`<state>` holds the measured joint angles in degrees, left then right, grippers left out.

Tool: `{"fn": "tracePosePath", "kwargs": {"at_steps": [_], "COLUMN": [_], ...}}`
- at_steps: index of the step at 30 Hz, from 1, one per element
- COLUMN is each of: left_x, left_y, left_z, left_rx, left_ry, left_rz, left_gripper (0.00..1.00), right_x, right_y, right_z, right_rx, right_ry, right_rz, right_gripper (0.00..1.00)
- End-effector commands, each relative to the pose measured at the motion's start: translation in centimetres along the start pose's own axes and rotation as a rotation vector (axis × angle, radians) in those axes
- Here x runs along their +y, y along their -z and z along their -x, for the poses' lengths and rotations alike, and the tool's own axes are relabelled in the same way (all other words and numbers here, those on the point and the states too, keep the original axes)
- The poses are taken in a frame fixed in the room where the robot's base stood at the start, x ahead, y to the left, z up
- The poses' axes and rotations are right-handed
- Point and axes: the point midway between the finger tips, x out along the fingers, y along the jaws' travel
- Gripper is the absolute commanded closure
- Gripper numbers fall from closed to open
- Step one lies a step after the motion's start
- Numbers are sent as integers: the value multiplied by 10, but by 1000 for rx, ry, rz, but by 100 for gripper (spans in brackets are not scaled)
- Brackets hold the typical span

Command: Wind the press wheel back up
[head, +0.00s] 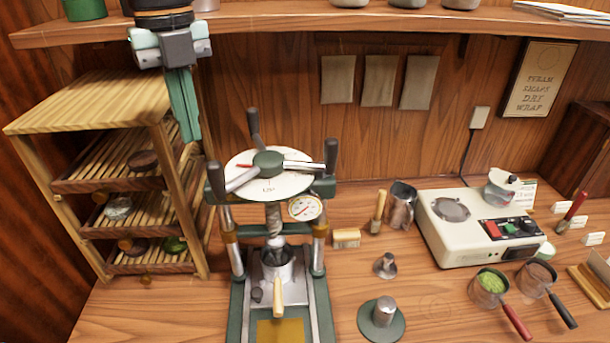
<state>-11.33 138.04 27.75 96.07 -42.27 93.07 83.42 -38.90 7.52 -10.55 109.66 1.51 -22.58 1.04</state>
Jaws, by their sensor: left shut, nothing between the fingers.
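The green press (235,262) stands on the table at the centre. Its wheel (268,163) has a green hub and three metal spokes with dark grips, one up, one to the right and one to the lower left. A white disc with a red mark lies under the wheel. The screw (274,215) runs down from it towards a metal cup (277,262) with a wooden handle. A round gauge (305,207) sits on the right post. My left gripper (188,138) points down, shut and empty, left of the wheel and apart from it. My right gripper is not in view.
A wooden rack (90,95) with slatted shelves stands left of the press. A shelf (320,25) crosses above. A white hot plate unit (470,235), a metal jug (401,205) and two handled cups stand to the right. Bare table lies at the lower left.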

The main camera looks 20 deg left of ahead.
Motion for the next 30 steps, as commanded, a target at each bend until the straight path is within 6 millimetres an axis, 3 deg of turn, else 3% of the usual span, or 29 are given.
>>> {"fn": "tracePosePath", "kwargs": {"at_steps": [14,30], "left_x": [0,0], "left_y": [0,0], "left_z": [-2,-33], "left_rx": [0,-1], "left_ry": [0,0], "left_rz": [0,0], "left_gripper": [100,100], "right_x": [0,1], "right_y": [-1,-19], "right_z": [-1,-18], "right_rx": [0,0], "right_ry": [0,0], "right_rz": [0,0], "right_gripper": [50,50]}}
